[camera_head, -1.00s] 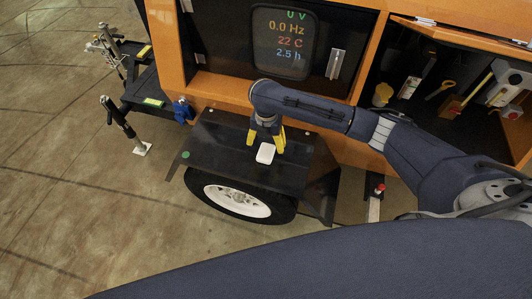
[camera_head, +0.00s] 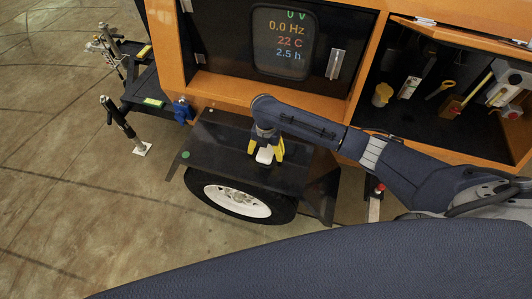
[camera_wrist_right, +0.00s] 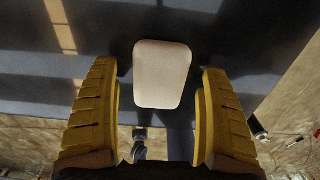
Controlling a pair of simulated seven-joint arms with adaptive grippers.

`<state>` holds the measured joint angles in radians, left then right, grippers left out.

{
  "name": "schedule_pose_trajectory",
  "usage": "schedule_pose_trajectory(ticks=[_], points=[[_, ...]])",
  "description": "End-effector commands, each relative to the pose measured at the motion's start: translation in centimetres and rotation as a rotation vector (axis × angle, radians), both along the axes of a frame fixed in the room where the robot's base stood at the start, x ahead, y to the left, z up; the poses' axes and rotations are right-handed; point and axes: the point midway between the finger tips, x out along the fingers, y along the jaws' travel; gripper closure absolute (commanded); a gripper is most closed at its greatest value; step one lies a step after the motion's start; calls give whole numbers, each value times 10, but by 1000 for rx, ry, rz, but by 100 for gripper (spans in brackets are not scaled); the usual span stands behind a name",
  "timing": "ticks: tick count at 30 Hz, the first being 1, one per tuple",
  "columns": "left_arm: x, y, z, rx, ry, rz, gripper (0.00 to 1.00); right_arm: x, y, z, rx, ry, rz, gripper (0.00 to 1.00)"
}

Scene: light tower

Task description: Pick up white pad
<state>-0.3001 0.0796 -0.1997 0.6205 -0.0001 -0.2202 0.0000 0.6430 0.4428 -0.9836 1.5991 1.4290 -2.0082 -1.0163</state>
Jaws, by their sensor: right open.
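The white pad (camera_head: 264,155) lies on the black fender (camera_head: 215,153) above the trailer wheel. My right gripper (camera_head: 265,150) is at the pad, with yellow fingers on either side of it. In the right wrist view the pad (camera_wrist_right: 162,74) is a rounded pale block, ahead of and between the two open fingers (camera_wrist_right: 161,115). Gaps show between the pad and both fingers, so it is not gripped. My left gripper is not in view.
An orange housing with a display panel (camera_head: 285,42) stands behind the fender. An open compartment at the right holds a yellow cup (camera_head: 382,94) and several tools. A blue part (camera_head: 183,111) and a jack post (camera_head: 119,122) are at the left.

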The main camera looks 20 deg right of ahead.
Motion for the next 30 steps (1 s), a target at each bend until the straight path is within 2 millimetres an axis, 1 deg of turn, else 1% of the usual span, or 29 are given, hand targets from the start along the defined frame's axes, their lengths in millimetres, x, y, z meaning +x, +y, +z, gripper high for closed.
schedule_pose_trajectory(ticks=[2,15,17,18,25,28,30], points=[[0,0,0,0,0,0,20,0,0,0,0,0,0,22],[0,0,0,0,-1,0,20,0,0,0,0,0,0,73],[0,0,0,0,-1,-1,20,0,0,0,0,0,0,73],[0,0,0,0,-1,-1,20,0,0,0,0,0,0,77],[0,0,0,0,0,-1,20,0,0,1,-1,-1,0,77],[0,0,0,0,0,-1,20,1,0,8,-1,-3,0,77],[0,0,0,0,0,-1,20,2,0,17,1,-4,2,77]])
